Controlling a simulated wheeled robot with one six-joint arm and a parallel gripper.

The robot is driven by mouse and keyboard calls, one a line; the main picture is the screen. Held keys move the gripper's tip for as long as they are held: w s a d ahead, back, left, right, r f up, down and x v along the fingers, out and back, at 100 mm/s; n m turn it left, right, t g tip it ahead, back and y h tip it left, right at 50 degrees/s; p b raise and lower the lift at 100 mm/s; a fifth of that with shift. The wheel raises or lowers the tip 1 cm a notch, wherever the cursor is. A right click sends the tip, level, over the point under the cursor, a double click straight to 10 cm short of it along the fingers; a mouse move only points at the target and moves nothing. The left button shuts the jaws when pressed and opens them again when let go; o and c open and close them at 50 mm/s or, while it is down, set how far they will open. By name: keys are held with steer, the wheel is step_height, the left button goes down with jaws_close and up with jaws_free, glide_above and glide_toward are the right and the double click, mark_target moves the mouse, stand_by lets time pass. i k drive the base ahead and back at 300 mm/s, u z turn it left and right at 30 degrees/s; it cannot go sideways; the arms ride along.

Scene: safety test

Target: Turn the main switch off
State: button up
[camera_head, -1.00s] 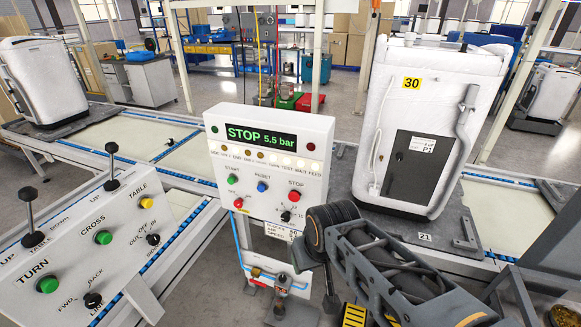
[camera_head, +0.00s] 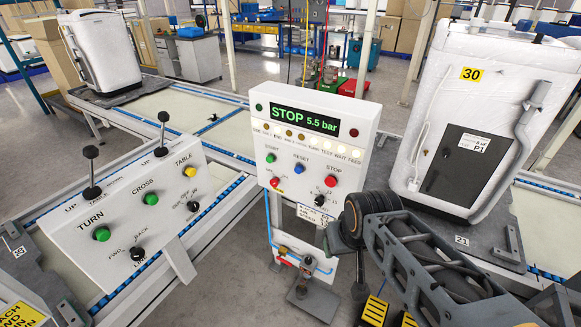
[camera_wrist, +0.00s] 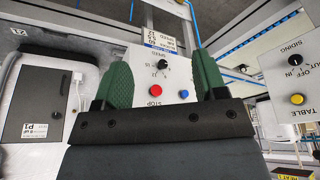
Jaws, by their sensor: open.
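A white control box (camera_head: 314,160) stands on a post in the middle of the head view, its display reading "STOP 5.5 bar". A red knob (camera_head: 275,182) sits at its lower left; its label is too small to read, so I cannot confirm it is the main switch. A black selector (camera_head: 319,200) is at the lower right, below a red STOP button (camera_head: 331,181). In the wrist view my gripper (camera_wrist: 160,78) is open and empty, its green fingers apart in front of the panel. Between them show the black selector (camera_wrist: 163,65) and STOP button (camera_wrist: 155,93). The red knob is not visible there.
A sloping desk (camera_head: 130,215) with levers and buttons stands to the left. A white-wrapped cabinet (camera_head: 465,110) marked 30 stands on a grey plate at the right. A pneumatic unit with blue hose (camera_head: 300,256) and a yellow pedal (camera_head: 375,311) are low down.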

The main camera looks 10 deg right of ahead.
mark_target(274, 183)
steer(key=u, duration=1.7)
steer(key=i, duration=0.65)
steer(key=z, duration=0.9)
